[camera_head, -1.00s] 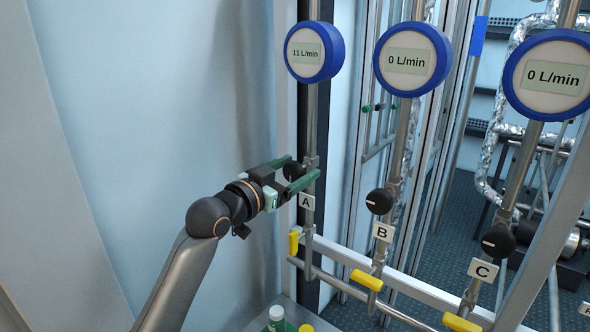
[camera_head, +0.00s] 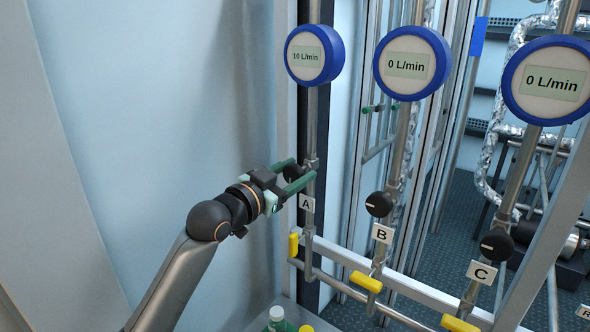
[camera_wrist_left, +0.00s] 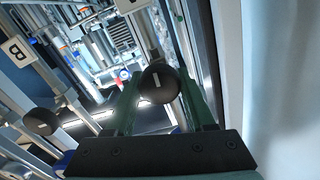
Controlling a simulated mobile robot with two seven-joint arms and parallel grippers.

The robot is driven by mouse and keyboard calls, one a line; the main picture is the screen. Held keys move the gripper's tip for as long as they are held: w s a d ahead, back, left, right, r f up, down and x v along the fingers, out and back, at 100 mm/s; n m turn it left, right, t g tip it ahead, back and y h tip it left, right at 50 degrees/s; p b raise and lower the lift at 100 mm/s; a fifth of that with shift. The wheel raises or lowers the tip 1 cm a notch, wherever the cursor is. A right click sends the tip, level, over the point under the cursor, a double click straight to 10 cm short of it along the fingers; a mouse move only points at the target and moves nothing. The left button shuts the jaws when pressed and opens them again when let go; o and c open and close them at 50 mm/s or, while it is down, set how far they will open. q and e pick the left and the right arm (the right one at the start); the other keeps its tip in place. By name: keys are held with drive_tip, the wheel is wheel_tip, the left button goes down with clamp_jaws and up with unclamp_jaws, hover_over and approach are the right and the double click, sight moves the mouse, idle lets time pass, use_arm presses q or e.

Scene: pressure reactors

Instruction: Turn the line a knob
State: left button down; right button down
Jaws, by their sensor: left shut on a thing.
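The line A knob (camera_head: 292,172) is a black round knob on the leftmost pipe, just above the label A (camera_head: 306,203). My left gripper (camera_head: 297,174) reaches it from the left, with its green fingers on either side of the knob. In the left wrist view the knob (camera_wrist_left: 160,83) shows between the fingers, with a white mark on its face. The gripper is shut on it. The round blue-rimmed meter (camera_head: 307,54) above line A reads 10 L/min. My right gripper is not in view.
The line B knob (camera_head: 379,204) and line C knob (camera_head: 497,243) stand to the right, under meters (camera_head: 407,63) and (camera_head: 552,80) reading 0 L/min. Yellow valve handles (camera_head: 366,281) sit below. A bottle (camera_head: 277,320) stands at the bottom. A pale wall is left.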

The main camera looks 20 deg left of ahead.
use_arm(q)
drive_tip(key=shift+c, duration=1.3)
unclamp_jaws()
drive_tip(key=b+v, duration=0.2)
drive_tip(key=v, duration=1)
drive_tip(key=shift+s, duration=0.25)
